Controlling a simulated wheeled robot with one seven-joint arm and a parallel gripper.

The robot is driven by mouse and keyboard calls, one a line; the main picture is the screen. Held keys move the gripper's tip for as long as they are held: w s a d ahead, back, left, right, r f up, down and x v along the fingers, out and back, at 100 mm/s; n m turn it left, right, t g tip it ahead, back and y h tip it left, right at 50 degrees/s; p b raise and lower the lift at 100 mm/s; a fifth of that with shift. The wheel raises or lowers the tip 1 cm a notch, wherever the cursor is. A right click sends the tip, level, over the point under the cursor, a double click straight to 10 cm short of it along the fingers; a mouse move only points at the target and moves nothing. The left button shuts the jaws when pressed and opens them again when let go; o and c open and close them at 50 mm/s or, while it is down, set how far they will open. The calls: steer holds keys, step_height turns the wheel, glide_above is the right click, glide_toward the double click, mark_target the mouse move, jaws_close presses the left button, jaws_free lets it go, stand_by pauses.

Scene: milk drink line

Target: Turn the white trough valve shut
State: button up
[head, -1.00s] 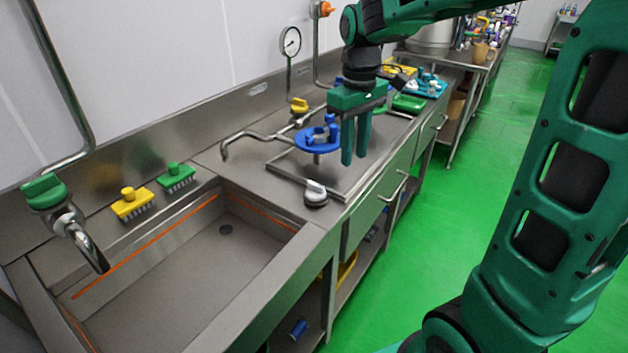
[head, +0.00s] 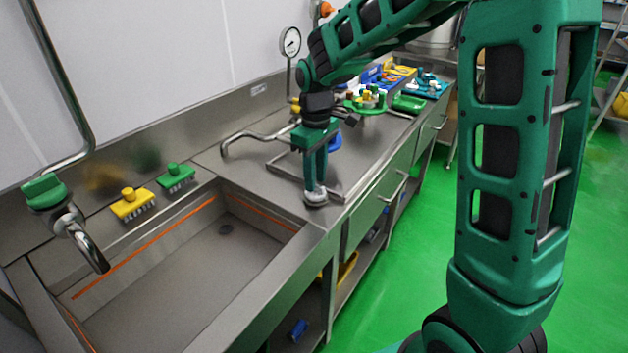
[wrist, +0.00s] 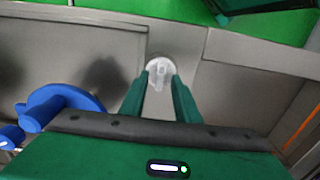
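The white trough valve (head: 316,196) is a round white knob with a raised grip and a dark base. It stands on the steel counter by the trough's far right corner. My gripper (head: 315,186) points down directly above it, with its fingertips at the knob's grip. In the wrist view the knob (wrist: 160,66) shows between and just beyond the two green fingers (wrist: 160,80), with a gap visible between them. The fingers look apart, and I cannot tell whether they touch the grip. Part of the knob is hidden by the fingers.
The steel trough (head: 170,290) lies to the left, with a green-handled tap (head: 44,191), a yellow brush (head: 131,203) and a green brush (head: 176,177) behind it. A blue round object (wrist: 70,100) is near my gripper.

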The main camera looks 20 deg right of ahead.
steer(key=shift+f, duration=0.75)
steer(key=shift+c, duration=0.6)
jaws_close()
